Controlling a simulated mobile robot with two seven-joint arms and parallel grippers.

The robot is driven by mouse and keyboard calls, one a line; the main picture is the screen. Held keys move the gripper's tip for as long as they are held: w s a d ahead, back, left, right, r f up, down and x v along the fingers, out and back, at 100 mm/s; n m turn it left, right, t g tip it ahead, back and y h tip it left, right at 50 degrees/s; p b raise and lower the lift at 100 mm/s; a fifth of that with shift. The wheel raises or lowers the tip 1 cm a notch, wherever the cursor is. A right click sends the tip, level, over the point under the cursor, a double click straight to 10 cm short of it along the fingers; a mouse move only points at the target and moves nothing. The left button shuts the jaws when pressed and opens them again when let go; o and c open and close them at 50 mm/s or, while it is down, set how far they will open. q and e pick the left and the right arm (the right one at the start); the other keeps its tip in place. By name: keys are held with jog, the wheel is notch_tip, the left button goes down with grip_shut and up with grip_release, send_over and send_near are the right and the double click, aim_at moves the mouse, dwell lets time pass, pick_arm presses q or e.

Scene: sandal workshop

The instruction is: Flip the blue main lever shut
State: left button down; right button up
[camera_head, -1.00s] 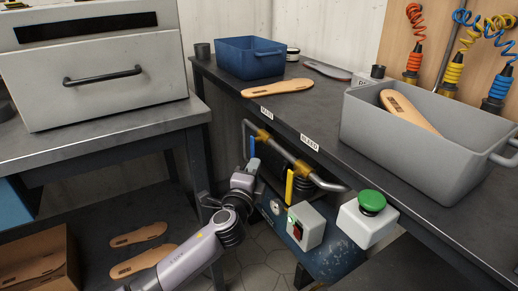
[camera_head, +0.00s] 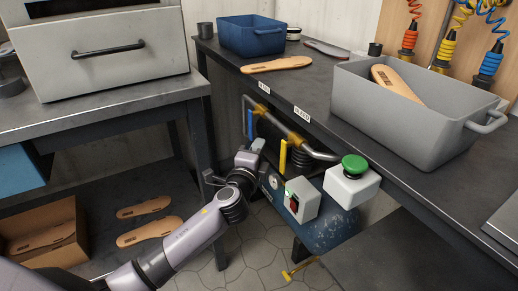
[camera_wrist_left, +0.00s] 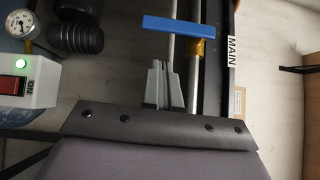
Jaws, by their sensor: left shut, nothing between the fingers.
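The blue main lever (camera_head: 250,123) hangs down from a brass valve on the pipe (camera_head: 318,153) under the bench edge. In the left wrist view the blue lever (camera_wrist_left: 192,27) lies across the picture, beyond the fingertips, beside the "MAIN" label (camera_wrist_left: 232,51). My left gripper (camera_head: 259,144) is just below and right of the lever in the head view. Its two grey fingers (camera_wrist_left: 162,68) are together and empty in the wrist view. A gap shows there between fingertips and lever; contact is not seen. My right gripper is not in view.
A yellow lever (camera_head: 283,157) hangs close to the right of my gripper. A switch box (camera_head: 304,200) with a red switch, a green-button box (camera_head: 350,188) and a blue tank (camera_head: 325,232) are nearby. A gauge (camera_wrist_left: 20,21) shows in the wrist view. Open floor lies below.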

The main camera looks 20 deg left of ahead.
pick_arm(q)
jog(key=s+d+p, duration=0.1)
jog(key=s, duration=0.9)
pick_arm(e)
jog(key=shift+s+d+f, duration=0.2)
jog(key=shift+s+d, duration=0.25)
pick_arm(q)
jog(key=shift+s+d, duration=0.1)
jog(key=shift+d, duration=0.05)
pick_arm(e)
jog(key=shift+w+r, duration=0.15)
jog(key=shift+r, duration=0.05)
